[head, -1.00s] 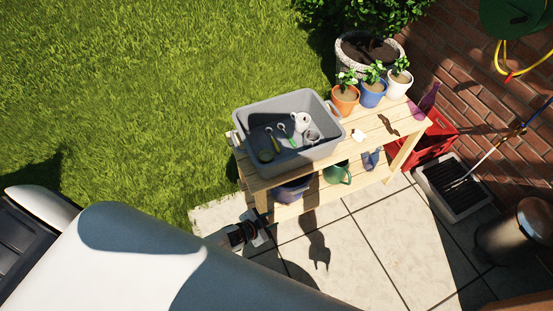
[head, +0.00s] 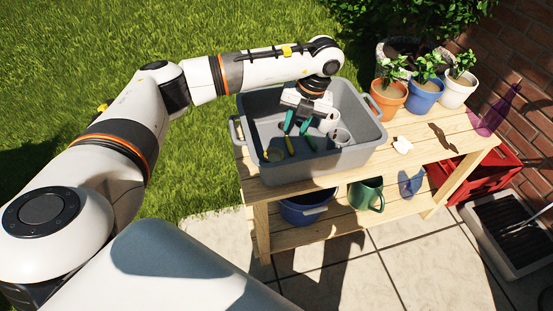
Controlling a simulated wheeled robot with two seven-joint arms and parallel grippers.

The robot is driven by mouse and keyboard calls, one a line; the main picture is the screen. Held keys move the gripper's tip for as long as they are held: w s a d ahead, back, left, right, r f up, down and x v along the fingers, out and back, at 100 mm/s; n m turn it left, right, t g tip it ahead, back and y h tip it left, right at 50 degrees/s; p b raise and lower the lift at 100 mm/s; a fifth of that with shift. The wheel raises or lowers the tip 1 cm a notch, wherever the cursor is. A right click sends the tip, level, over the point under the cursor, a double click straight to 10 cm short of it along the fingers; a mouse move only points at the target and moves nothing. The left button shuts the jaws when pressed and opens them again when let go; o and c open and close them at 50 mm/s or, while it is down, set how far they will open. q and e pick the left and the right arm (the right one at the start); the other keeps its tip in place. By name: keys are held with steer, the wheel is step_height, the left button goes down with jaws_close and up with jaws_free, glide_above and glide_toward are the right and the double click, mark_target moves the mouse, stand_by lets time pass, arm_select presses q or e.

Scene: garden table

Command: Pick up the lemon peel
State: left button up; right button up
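A small dull yellow piece (head: 274,155), which looks like the lemon peel, lies at the near left inside the grey tub (head: 330,166). It is too small to be sure what it is. My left gripper (head: 297,133) reaches down into the tub from above, to the right of the yellow piece and apart from it. Its two teal fingers look spread, with nothing clearly held between them. The gripper and wrist hide part of the tub's contents. My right gripper is not in view.
Beside the gripper in the tub are a white mug (head: 329,122), a grey cup (head: 340,138) and a yellowish handle. The tub stands on a wooden table (head: 420,162). A white crumpled piece (head: 402,145) and potted plants (head: 389,92) stand to the right.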

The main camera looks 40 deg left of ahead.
arm_select(q)
steer(key=b, duration=0.1)
glide_above(282, 155)
steer(key=d, duration=0.1)
steer(key=f, duration=0.5)
steer(key=shift+w+d+f, duration=0.15)
steer(key=shift+w+f, duration=0.25)
steer(key=b+x, duration=0.1)
steer(key=x, duration=0.4)
steer(key=shift+d+f, duration=0.1)
steer(key=shift+f, duration=0.4)
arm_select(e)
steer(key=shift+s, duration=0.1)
arm_select(q)
steer(key=shift+c, duration=0.5)
jaws_close()
